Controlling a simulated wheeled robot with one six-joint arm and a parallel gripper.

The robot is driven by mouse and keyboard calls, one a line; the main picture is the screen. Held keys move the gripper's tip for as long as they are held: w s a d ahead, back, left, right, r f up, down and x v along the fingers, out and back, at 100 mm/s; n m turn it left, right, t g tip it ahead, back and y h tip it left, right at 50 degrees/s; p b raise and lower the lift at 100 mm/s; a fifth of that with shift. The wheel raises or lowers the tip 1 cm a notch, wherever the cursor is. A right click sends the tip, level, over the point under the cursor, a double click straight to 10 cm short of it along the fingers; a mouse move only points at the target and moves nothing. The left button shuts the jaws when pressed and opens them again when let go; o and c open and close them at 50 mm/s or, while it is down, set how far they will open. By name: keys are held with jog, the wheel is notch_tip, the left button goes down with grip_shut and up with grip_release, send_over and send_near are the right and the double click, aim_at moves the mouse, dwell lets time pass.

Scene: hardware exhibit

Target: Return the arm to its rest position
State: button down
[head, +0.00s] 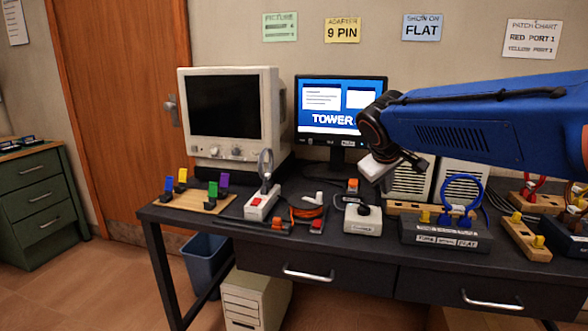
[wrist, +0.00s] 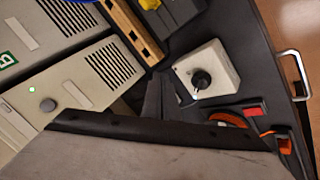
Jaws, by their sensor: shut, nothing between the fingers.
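My blue arm (head: 470,125) reaches in from the right side of the head view, above the desk. My gripper (head: 412,160) is at its end, in front of the flat monitor's right edge and above the desk's devices. It is shut and empty. In the wrist view the dark fingers of my gripper (wrist: 162,95) show together beside a white box with a black knob (wrist: 207,80); I cannot tell the height between them. The same knob box (head: 362,222) stands below my gripper in the head view, apart from it.
The black desk (head: 330,250) holds an old beige monitor (head: 228,112), a flat monitor (head: 332,128) reading TOWER, a white power strip (head: 262,205), a coloured-peg board (head: 196,202) and a switch box with a blue cable (head: 445,235). Beige speaker-like units (head: 462,178) stand close behind my gripper.

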jog(key=s+d+f+m+y, duration=0.1)
jog(key=s+f, duration=0.5)
jog(key=s, duration=0.4)
jog(key=s+d+f+m+g+y, duration=0.1)
jog(key=s+f, duration=0.4)
jog(key=s, duration=0.6)
jog(key=s+d+f+m+g+y, duration=0.1)
jog(key=s+d+f+m, duration=0.1)
jog(key=s+f, duration=0.4)
jog(key=s+m, duration=0.1)
jog(key=s, duration=0.4)
jog(key=shift+d+f+y, duration=0.3)
jog(key=shift+d, duration=0.1)
dwell(1.5)
